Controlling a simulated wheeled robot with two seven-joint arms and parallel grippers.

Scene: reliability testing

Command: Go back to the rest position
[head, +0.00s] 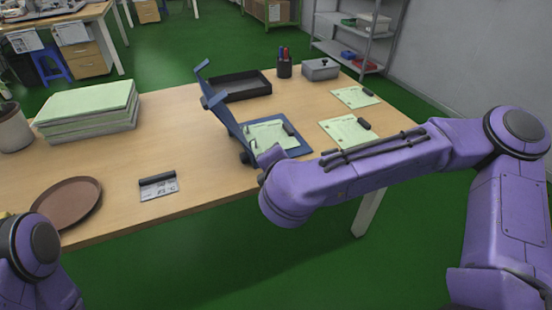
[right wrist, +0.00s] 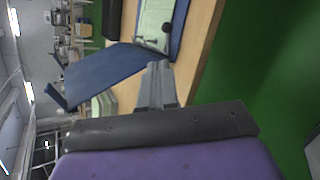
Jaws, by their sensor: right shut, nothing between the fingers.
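My right arm reaches in from the right over the table's front edge. Its gripper (right wrist: 157,72) is shut and empty in the right wrist view. In the head view it is largely hidden behind my wrist, beside an open blue folder. The folder's raised cover (head: 226,112) stands tilted up, and also shows in the right wrist view (right wrist: 104,74); I cannot tell whether the gripper touches it. The folder's base (head: 293,150) lies flat with pale green paper on it. Only part of my left arm shows at the lower left; its gripper is out of view.
On the wooden table (head: 115,215) are a stack of green paper (head: 88,105), a brown round tray (head: 66,203), a black-edged card (head: 159,187), a black tray (head: 238,87), a pen cup (head: 284,68), a grey box (head: 321,69) and two more paper sheets (head: 345,131). The table's front middle is clear.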

